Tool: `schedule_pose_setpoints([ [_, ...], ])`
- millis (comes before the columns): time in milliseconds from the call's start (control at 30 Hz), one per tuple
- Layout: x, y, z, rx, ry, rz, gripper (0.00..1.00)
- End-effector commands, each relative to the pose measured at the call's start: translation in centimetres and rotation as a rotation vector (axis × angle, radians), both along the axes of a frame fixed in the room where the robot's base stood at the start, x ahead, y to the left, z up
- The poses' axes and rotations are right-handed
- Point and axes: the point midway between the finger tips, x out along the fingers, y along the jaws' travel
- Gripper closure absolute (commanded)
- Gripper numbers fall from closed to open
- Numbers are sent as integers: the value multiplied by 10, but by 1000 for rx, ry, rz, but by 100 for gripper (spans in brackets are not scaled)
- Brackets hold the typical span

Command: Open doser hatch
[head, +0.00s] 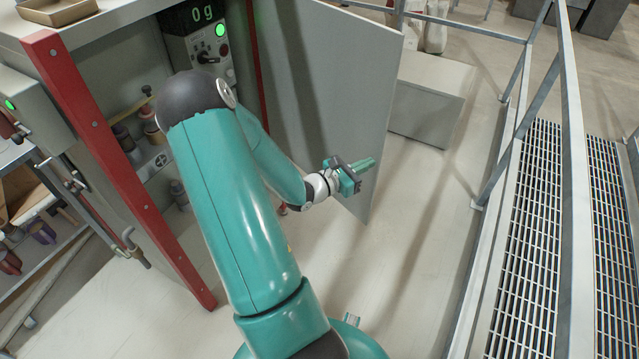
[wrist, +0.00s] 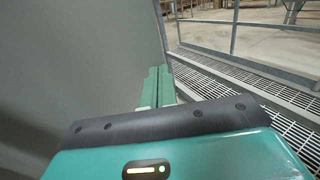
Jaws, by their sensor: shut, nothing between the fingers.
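The doser hatch looks like the large grey door panel (head: 345,85), standing swung out from the cabinet in the head view. In the wrist view the grey panel (wrist: 70,60) fills the left side. My gripper (head: 370,163) is in front of the panel near its free edge in the head view. In the wrist view its green fingers (wrist: 158,85) are together with nothing between them, close beside the panel's edge. I cannot tell whether they touch it. My arm hides part of the cabinet opening and the panel's lower hinge side.
The cabinet has a red post (head: 110,160), a control box (head: 200,45) reading "0 g" with a green light, and shelves of bottles. A grey box (head: 430,100) stands behind the panel. A railing (head: 525,80) and grated walkway (head: 530,230) run along the right. The floor between is clear.

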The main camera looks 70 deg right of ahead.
Motion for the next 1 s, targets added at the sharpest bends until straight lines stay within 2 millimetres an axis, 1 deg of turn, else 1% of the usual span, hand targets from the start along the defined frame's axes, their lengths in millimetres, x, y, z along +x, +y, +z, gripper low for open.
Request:
schedule_pose_setpoints([
  [267, -23, -36, 0, -2, 2, -9, 100],
  [367, -32, -55, 0, -2, 2, -8, 100],
  [467, -45, -78, 1, -3, 2, -10, 100],
  [567, -58, -108, 0, -3, 3, -9, 100],
  [700, -75, -154, 0, -4, 3, -9, 100],
  [767, -81, -174, 0, -3, 2, -7, 100],
  [800, -84, -187, 0, -3, 2, -6, 100],
  [867, -88, -206, 0, -3, 1, -3, 100],
  [1000, -96, -245, 0, 0, 4, 73, 100],
])
